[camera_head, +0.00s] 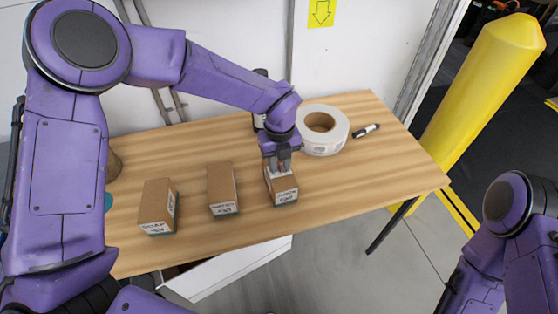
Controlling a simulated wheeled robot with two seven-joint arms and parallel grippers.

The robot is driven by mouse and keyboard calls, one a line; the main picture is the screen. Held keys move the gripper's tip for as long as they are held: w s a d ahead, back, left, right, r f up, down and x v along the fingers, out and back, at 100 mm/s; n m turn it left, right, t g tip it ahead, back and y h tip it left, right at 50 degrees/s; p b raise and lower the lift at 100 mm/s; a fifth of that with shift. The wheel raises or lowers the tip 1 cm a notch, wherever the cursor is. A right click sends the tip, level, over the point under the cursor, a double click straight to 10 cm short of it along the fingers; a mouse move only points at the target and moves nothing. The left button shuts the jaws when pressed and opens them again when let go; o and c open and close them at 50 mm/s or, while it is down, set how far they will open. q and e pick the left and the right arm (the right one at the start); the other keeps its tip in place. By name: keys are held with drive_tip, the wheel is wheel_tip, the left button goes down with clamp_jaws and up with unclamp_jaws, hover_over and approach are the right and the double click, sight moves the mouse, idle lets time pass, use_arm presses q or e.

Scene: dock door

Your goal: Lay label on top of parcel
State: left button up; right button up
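Three brown cardboard parcels stand in a row on the wooden table: a left one (154,204), a middle one (221,183) and a right one (285,196). Each has a white printed sticker on its front face. My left gripper (279,170) points down right at the top of the right parcel and covers part of it. A small pale patch shows by the fingertips; I cannot tell whether it is a label, or whether the fingers are shut. My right arm is at the lower right, and its gripper is out of view.
A large white roll (339,139) with a brown core lies behind the right parcel, with a black and white marker (366,131) to its right. A dark bottle is partly hidden behind my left arm. The table's right side (400,170) is clear. A yellow post (485,85) stands beyond.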

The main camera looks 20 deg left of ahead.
sight(279, 165)
use_arm(q)
wheel_tip(279, 165, up, 12)
drive_tip(key=shift+r+b, duration=0.25)
drive_tip(key=shift+b, duration=0.2)
